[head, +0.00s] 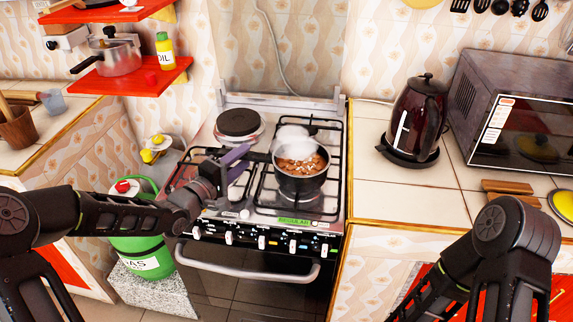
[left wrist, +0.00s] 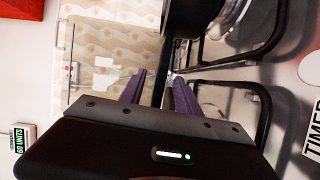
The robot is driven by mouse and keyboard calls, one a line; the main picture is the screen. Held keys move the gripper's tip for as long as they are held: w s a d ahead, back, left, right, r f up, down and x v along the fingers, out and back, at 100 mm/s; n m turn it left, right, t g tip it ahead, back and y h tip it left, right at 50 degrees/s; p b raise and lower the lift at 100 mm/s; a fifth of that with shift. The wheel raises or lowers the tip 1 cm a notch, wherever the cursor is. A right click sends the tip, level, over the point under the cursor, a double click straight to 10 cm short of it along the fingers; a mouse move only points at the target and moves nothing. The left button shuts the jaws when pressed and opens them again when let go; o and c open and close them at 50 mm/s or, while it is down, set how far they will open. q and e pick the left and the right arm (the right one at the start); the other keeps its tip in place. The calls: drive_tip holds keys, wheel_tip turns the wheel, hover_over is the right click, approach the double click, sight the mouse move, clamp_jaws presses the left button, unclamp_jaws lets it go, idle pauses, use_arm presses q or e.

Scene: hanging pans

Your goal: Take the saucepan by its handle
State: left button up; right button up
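The dark saucepan (head: 318,182) sits on a front burner of the stove, with brown food and steam in it. Its handle points left toward my left gripper (head: 244,162), whose purple fingers are beside the pan. In the left wrist view the pan shows dark at the top (left wrist: 190,14). A dark bar, seemingly the handle, runs down between the two parted fingers (left wrist: 160,88). The fingers look open, with small gaps beside the bar; contact cannot be made out. My right arm shows at lower right in the head view, but its gripper is out of frame.
A kettle (head: 415,120) and a microwave (head: 520,115) stand on the right counter. A pressure cooker (head: 117,55) is on a red shelf; a green gas bottle (head: 140,245) stands at left.

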idle(0.6)
use_arm(q)
clamp_jaws()
idle(1.1)
drive_tip(key=shift+r, duration=0.1)
